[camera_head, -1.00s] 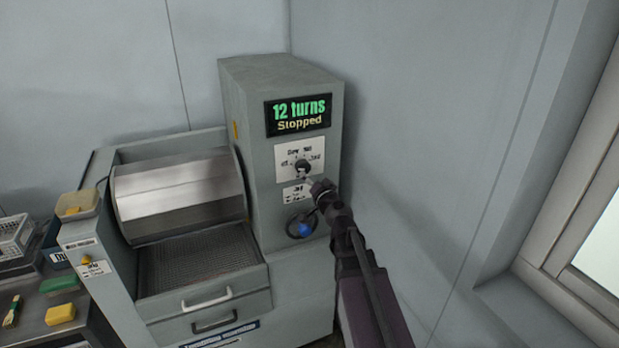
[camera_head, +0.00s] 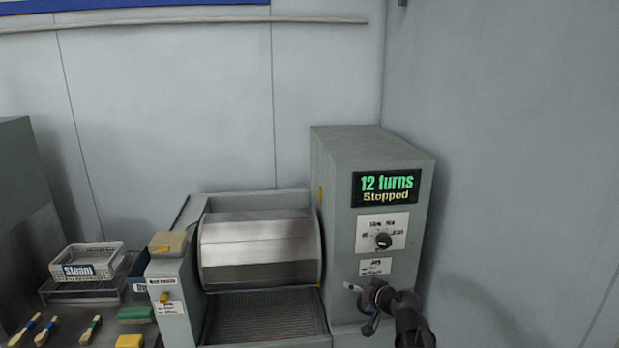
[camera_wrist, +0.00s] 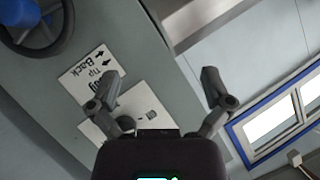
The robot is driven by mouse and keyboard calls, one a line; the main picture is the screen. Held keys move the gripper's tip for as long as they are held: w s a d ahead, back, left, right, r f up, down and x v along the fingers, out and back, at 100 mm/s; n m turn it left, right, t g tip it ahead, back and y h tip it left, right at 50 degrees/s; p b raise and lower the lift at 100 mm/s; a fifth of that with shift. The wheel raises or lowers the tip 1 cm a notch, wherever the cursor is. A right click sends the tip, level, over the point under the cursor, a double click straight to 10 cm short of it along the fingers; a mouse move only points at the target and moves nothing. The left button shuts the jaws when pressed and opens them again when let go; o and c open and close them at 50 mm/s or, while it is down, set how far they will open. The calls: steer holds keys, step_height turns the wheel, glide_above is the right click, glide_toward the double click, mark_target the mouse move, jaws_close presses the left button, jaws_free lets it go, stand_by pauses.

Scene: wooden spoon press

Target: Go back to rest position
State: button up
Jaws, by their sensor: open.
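My gripper (camera_head: 366,301) is at the lower right in the head view, in front of the grey control cabinet (camera_head: 339,180). In the wrist view my gripper (camera_wrist: 160,92) has its two fingers spread wide with nothing between them. The cabinet's display (camera_head: 387,189) reads "12 turns Stopped". Below it is a black rotary knob (camera_head: 383,241) on a white plate. In the wrist view a finger covers part of the knob plate (camera_wrist: 150,114), and a handwheel with a blue centre (camera_wrist: 33,8) is at the upper left.
A metal drum (camera_head: 258,245) stands left of the cabinet above a mesh tray (camera_head: 265,314). Further left are a white "steam" basket (camera_head: 88,262), several brushes (camera_head: 47,330), a green block (camera_head: 136,314) and a yellow block (camera_head: 130,341). The wall at right is bare.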

steer(key=s+d+f+g+h, duration=0.1)
steer(key=s+f+g+h, duration=0.2)
steer(key=s, duration=0.6)
steer(key=s+d+f+g+h, duration=0.2)
steer(key=s+f+g+h, duration=0.1)
steer(key=s+f+g, duration=0.5)
steer(key=shift+s+d+f+n+g+h, duration=0.15)
steer(key=shift+s+n+g+h, duration=0.15)
steer(key=shift+s, duration=0.55)
steer(key=c, duration=0.6)
